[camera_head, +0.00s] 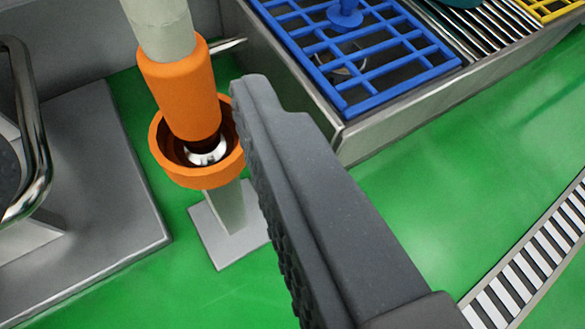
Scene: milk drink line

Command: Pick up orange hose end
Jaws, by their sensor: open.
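The orange hose end (182,98) hangs from a pale hose (160,24) in the upper left. Its lower end sits inside an orange ring-shaped holder (193,180), with a shiny metal part (207,152) showing in the cup. The holder stands on a pale post with a grey square foot (226,240). My gripper (250,125) is open; only one dark ribbed finger shows clearly, just right of the hose end and holder. The finger overlaps the holder's right edge in the picture. I cannot tell whether it touches. The other finger is not visible.
A metal trough with a blue grid (375,82) stands at the upper right. A grey plinth (105,190) with a bent metal tube (35,130) is at the left. A striped grating (530,268) lies at the lower right. Green floor (470,180) is clear between.

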